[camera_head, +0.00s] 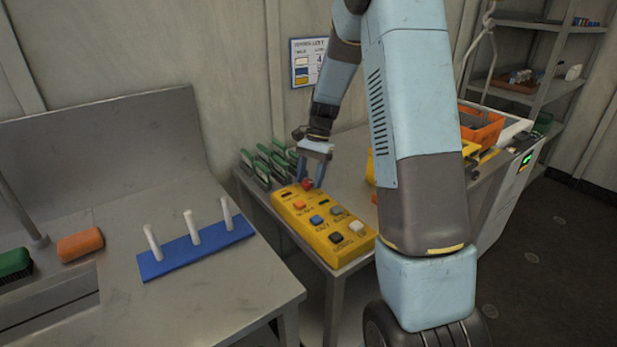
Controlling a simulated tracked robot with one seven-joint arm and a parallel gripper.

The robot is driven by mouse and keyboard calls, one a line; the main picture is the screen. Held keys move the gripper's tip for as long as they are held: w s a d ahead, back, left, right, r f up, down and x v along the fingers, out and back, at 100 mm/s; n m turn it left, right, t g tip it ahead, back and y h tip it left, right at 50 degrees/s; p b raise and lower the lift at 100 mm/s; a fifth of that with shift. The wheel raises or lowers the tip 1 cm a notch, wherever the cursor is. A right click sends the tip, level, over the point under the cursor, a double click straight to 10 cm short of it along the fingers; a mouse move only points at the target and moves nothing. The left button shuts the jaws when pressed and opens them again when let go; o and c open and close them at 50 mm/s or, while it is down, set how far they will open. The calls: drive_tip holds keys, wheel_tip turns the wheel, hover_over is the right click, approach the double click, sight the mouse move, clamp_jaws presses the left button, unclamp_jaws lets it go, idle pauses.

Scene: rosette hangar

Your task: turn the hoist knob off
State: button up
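A yellow control box (325,248) lies on the grey table in the middle, with several coloured knobs or buttons and small labels I cannot read. On it I see a red knob (308,185) at the far end, an orange one (299,205), a blue one (317,220), a black one (336,238) and a white one (356,227). I cannot tell which is the hoist knob or how any is turned. My gripper (310,179) points down over the far end, its fingers apart, close to the red knob. I cannot tell whether they touch it.
A rack of green-edged plates (264,165) stands left of the box. An orange crate (482,130) is behind my arm. The left bench holds a blue pegged base (196,256), an orange block (80,244) and a green brush (14,262). My arm hides part of the table.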

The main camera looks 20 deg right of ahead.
drive_tip(key=shift+o, duration=0.6)
drive_tip(key=v, duration=1.3)
drive_tip(key=shift+d+r, duration=0.2)
drive_tip(key=shift+r, duration=0.1)
drive_tip(key=shift+w, duration=0.1)
